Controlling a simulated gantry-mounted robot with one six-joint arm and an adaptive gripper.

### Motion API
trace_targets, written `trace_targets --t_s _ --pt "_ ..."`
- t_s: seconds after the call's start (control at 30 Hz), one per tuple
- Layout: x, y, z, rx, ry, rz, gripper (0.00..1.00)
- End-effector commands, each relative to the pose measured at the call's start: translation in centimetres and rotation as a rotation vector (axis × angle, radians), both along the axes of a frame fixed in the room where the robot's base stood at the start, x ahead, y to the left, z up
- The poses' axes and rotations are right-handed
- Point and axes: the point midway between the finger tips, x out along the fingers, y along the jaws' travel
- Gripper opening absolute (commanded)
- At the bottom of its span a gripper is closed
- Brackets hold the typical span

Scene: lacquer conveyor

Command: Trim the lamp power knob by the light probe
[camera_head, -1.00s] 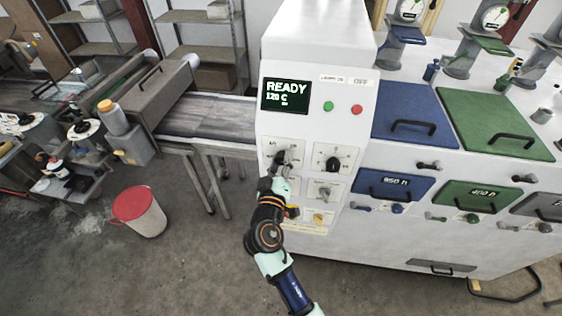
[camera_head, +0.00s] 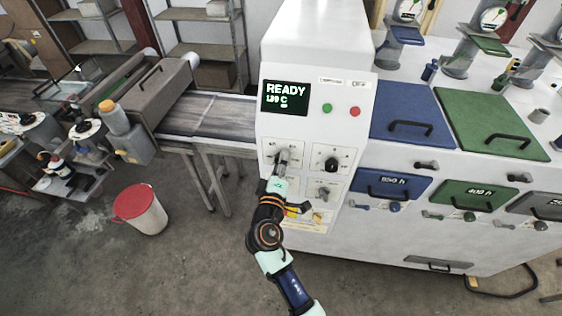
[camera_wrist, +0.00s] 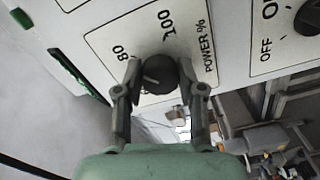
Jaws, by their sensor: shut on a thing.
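The lamp power knob (camera_wrist: 158,76) is a dark round knob on a white plate marked "POWER %", with 80 and 100 visible around it in the wrist view. My gripper (camera_wrist: 160,88) is shut on this knob, one finger on each side. In the head view my gripper (camera_head: 281,163) is at the upper left dial plate of the white control panel and covers most of the knob. The display (camera_head: 285,97) reads READY with a smaller line below that looks like 120 C. I cannot make out a light probe.
A second black knob (camera_head: 331,164) is just right of my gripper, with another knob (camera_head: 324,193) below it. Green (camera_head: 327,108) and red (camera_head: 355,111) buttons sit above. A conveyor (camera_head: 207,118) runs out left; a red-lidded bin (camera_head: 141,209) stands on the floor.

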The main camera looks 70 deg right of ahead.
Motion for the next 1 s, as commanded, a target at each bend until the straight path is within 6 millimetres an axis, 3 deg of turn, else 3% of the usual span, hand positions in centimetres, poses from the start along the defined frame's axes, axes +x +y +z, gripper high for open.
trace_targets --t_s 0.33,0.37,0.5,0.83,1.0 --pt "0.0 0.0 0.0 0.001 0.001 0.0 0.04" --pt "0.0 0.0 0.0 0.001 0.001 0.0 0.44" --pt "0.0 0.0 0.0 0.001 0.001 0.0 0.64" --pt "0.0 0.4 0.0 0.001 0.0 0.001 0.64" --pt "-0.6 3.3 -0.1 0.001 0.0 0.006 0.64"
